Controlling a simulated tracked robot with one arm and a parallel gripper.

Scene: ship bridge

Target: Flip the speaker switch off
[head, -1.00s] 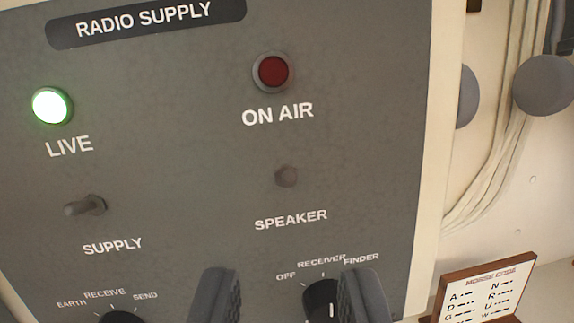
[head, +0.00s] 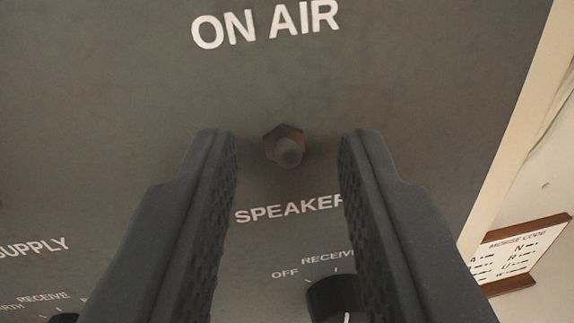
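The speaker switch (head: 287,148) is a small grey toggle with a hexagonal brown-tinged base, on the dark grey radio supply panel (head: 110,120). The "SPEAKER" label (head: 288,208) is below it, partly covered by my right finger. The toggle's tip points toward the camera and slightly down in the picture. My gripper (head: 288,150) is open. Its two dark fingers reach up from the bottom of the view, one on each side of the switch, with a gap on both sides. I cannot tell how far the fingertips are from the panel.
A black receiver knob (head: 334,298) is below the switch, near the right finger. Part of another knob (head: 64,318) shows at bottom left. The panel's pale edge (head: 508,130) is at right, with a framed Morse code card (head: 515,256) beyond it.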

